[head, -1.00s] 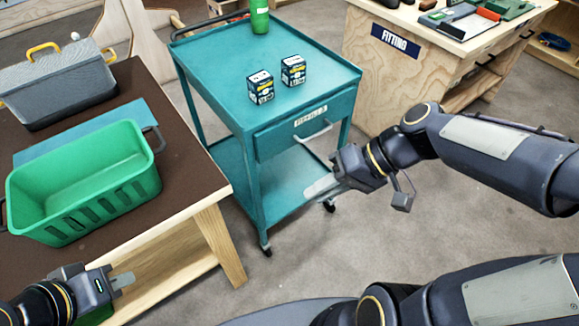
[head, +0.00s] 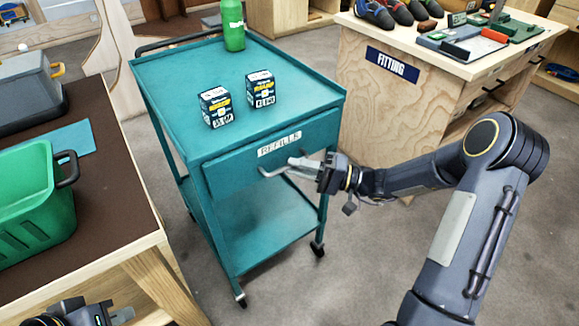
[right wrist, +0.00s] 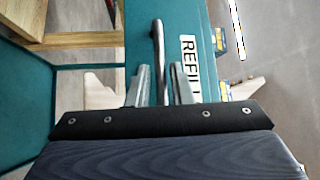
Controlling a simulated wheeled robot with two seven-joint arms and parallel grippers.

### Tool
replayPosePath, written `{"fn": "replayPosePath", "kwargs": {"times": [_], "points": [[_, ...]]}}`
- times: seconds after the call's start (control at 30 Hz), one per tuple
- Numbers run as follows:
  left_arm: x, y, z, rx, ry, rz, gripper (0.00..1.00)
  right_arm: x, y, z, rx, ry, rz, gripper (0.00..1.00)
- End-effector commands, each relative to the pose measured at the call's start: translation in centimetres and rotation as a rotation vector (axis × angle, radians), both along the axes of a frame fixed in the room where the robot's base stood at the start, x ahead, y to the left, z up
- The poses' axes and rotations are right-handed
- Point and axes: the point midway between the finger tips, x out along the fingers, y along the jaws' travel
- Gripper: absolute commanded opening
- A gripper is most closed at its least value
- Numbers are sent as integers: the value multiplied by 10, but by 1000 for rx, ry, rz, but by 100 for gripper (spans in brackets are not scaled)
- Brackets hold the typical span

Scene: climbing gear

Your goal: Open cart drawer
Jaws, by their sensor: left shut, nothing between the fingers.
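The teal cart (head: 240,85) stands in the middle of the head view. Its drawer (head: 235,160), labelled REFILLS, looks closed under the top. The metal drawer handle (head: 272,171) is a bar on the drawer front. My right gripper (head: 297,168) is at the handle's right end. In the right wrist view, the handle (right wrist: 158,60) lies between the two open fingers of the right gripper (right wrist: 158,85), and I see no finger closed on it. My left gripper (head: 122,315) is shut and empty, low at the left edge, partly cut off.
Two small boxes (head: 215,107) (head: 261,89) and a green bottle (head: 232,25) stand on the cart top. A brown table (head: 110,200) with a green crate (head: 35,225) is at the left. A FITTING workbench (head: 400,100) stands at the right. Floor in front of the cart is clear.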

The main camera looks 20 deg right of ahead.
Motion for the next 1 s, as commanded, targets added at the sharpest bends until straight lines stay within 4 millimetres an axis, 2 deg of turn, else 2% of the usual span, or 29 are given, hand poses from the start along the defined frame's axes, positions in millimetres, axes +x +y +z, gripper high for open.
{"fn": "replayPosePath", "kwargs": {"times": [0.03,0.2,0.5,0.67,1.0], "points": [[0,0,-1,0,0,0,0,3,8,1,0,-1,3,20],[0,0,-2,0,0,0,0,9,20,3,0,0,1,20],[0,0,-2,0,0,0,0,10,22,3,-2,1,0,20],[0,0,-2,0,0,0,0,10,22,3,-2,1,0,0],[0,0,-2,0,0,0,0,10,22,3,-2,1,1,0]]}}
